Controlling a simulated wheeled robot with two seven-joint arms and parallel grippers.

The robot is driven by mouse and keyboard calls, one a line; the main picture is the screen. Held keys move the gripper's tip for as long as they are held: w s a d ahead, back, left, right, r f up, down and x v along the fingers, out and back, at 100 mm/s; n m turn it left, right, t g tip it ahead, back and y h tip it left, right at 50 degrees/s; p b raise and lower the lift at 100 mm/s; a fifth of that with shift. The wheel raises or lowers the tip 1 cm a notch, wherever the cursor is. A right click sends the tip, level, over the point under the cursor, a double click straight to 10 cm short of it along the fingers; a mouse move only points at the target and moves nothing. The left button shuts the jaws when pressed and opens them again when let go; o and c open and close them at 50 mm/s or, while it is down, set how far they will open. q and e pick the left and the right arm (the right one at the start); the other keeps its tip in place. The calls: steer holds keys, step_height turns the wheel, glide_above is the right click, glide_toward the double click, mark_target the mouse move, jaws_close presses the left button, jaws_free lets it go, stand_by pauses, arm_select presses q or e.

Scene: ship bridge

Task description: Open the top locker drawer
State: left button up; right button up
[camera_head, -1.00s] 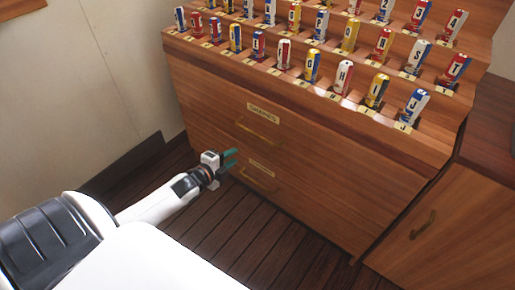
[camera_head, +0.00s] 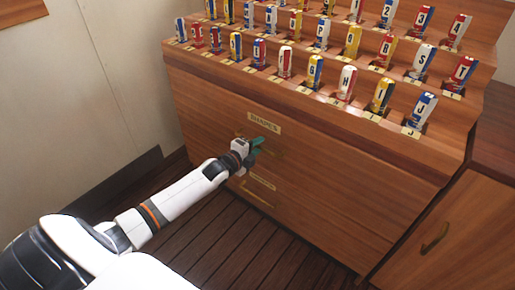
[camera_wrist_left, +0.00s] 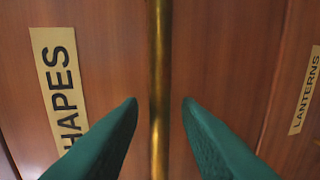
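The wooden locker has a top drawer (camera_head: 205,112) with a label (camera_head: 264,123) reading SHAPES. Its front looks flush with the locker. Its brass handle (camera_head: 274,153) is partly hidden behind my left gripper (camera_head: 258,146) in the head view. In the left wrist view the handle bar (camera_wrist_left: 159,80) runs between the two green fingertips of my left gripper (camera_wrist_left: 160,104), with a gap on each side. The gripper is open. The SHAPES label also shows in the left wrist view (camera_wrist_left: 56,85). My right gripper is not in view.
A lower drawer with a handle (camera_head: 257,196) and a label (camera_wrist_left: 306,90) reading LANTERNS is below. Several rolled flags (camera_head: 347,82) stand in racks on top. A cabinet door with a handle (camera_head: 434,238) is at the right. The plank floor (camera_head: 240,250) in front is clear.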

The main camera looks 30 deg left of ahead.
arm_select(q)
steer(key=shift+w+f, duration=0.1)
steer(key=shift+w, duration=0.2)
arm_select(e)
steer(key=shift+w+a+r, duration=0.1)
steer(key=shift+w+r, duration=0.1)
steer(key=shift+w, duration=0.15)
arm_select(q)
steer(key=shift+c, duration=0.4)
jaws_close()
